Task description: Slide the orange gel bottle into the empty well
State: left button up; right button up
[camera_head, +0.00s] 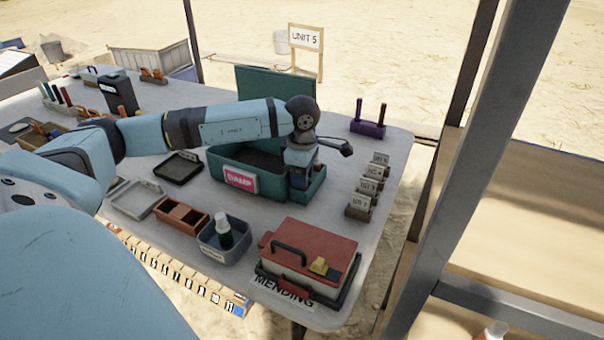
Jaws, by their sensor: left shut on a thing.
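My left gripper (299,180) points down at the right part of the green box labelled DAMP (230,190). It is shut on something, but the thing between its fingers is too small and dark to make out. A dark green bottle with a white cap (223,232) stands in a grey labelled bin (237,250). No orange gel bottle shows clearly. My right gripper is not in view.
A red-lidded case (310,254) stands at the front by the MENDING label. Several small labelled holders (360,206) line the right edge, with a purple two-post stand (368,127) behind. A black tray (178,168) lies left of the green box. A dark post rises at the right.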

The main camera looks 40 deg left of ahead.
pick_arm(q)
jog(key=o, duration=0.9)
jog(key=shift+r, duration=0.3)
notch_tip(320, 180, up, 11)
jog(key=p, duration=0.2)
jog(key=shift+f+p, duration=0.2)
jog(key=shift+p, duration=0.1)
jog(key=shift+r, duration=0.55)
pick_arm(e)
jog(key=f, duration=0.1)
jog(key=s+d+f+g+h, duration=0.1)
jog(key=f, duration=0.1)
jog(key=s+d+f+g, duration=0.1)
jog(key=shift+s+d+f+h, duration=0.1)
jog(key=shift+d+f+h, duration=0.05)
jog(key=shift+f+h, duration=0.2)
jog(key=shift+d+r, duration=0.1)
